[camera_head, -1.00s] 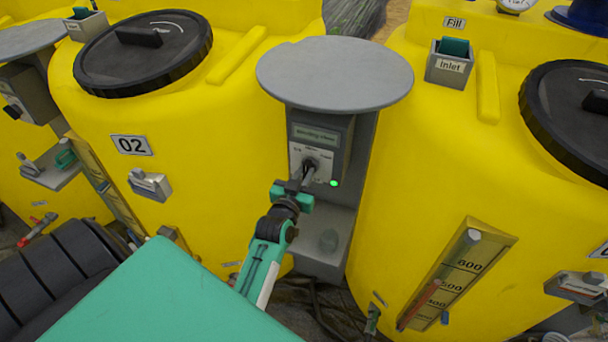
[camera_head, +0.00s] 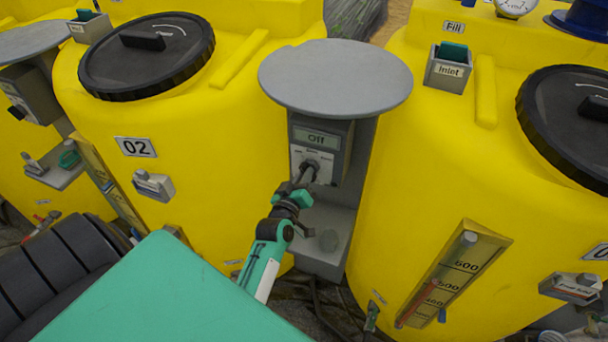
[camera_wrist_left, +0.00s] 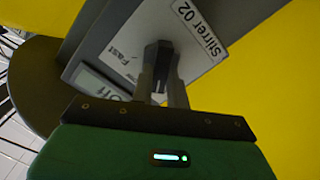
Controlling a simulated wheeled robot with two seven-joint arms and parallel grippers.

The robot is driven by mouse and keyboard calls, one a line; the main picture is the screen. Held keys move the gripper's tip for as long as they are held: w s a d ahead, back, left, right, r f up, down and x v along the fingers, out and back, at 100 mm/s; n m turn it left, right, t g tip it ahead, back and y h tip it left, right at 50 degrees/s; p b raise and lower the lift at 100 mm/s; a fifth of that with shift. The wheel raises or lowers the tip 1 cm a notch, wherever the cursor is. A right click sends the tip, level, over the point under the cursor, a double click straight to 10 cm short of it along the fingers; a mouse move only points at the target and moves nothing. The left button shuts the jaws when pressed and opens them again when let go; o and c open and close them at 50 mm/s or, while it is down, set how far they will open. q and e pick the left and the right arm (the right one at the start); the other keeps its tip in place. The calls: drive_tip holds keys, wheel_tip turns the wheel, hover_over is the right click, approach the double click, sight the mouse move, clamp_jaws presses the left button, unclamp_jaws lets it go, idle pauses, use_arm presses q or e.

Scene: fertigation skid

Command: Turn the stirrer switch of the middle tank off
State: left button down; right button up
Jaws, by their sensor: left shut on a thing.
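The stirrer switch box (camera_head: 321,150) stands on a grey post between two yellow tanks, under a round grey cover. Its display (camera_head: 316,137) reads "Off". In the left wrist view its plate (camera_wrist_left: 145,45) carries the labels "Stirrer 02" and "Fast". The dark switch knob (camera_wrist_left: 162,62) sits on that plate, partly hidden between the fingers. My left gripper (camera_head: 307,178) reaches up to the plate and is shut on the knob; the wrist view also shows its fingers (camera_wrist_left: 162,85) around the knob. The middle tank (camera_head: 215,150) bears the label 02. My right gripper is not in view.
The round grey cover (camera_head: 335,77) overhangs the switch box closely. A grey shelf (camera_head: 328,232) juts out below it. A yellow tank (camera_head: 420,190) with a level gauge (camera_head: 454,272) stands to the right. Hoses lie on the floor below.

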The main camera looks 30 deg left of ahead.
use_arm(q)
drive_tip(key=shift+n, duration=0.9)
drive_tip(key=c, duration=1.4)
unclamp_jaws()
drive_tip(key=shift+o, duration=0.2)
